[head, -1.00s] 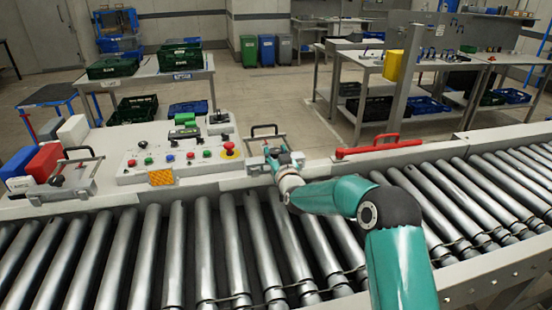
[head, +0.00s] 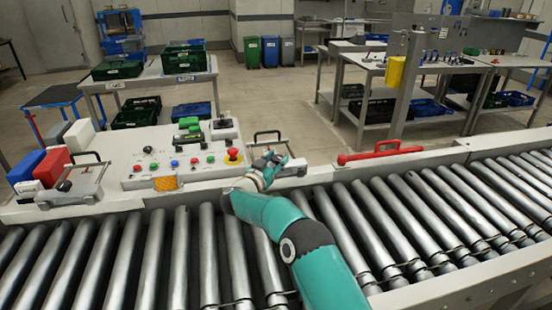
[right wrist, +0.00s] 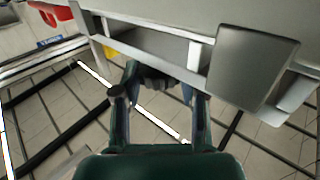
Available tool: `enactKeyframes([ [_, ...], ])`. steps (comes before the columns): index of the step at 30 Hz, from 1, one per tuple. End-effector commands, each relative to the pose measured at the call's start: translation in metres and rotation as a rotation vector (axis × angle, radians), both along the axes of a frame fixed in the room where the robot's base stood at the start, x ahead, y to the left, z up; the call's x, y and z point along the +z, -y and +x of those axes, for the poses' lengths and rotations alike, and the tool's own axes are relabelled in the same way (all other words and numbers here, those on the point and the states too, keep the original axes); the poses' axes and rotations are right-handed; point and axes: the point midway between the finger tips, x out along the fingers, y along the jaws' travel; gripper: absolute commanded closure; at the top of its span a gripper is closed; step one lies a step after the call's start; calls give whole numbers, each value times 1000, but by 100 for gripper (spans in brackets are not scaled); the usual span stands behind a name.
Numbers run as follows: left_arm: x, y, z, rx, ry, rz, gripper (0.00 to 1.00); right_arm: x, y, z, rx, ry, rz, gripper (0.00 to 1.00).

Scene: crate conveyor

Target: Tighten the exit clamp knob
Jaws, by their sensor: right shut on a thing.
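The exit clamp (head: 293,168) sits on the conveyor's back rail, with its black handle (head: 268,134) standing up behind. My right gripper (head: 274,157) is at this clamp, its teal arm reaching in from the lower right over the rollers. In the right wrist view the two fingers of my right gripper (right wrist: 160,92) close around a dark, lobed knob (right wrist: 154,78). In the head view the knob is largely hidden by the gripper. The clamp's grey metal body (right wrist: 250,75) fills the upper right of the wrist view. My left gripper is not in view.
A control panel (head: 150,168) with buttons and a red stop knob (head: 233,154) stands left of the gripper. A red handle (head: 382,151) lies on the rail to the right. Another clamp (head: 80,185) is at far left. Metal rollers (head: 180,250) run along the front.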

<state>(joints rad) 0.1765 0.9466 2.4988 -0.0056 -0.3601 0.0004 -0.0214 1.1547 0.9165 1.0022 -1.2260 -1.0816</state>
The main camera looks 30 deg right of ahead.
Motion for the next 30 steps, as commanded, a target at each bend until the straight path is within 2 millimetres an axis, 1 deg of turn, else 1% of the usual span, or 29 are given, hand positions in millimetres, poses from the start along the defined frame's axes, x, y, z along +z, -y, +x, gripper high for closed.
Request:
enactKeyframes([
  [2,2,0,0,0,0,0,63,2,-2,1,-23,5,-3,93],
  [15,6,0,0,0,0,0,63,3,-2,3,-121,8,-3,93],
  [30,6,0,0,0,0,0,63,5,-1,3,-140,8,-6,93],
])
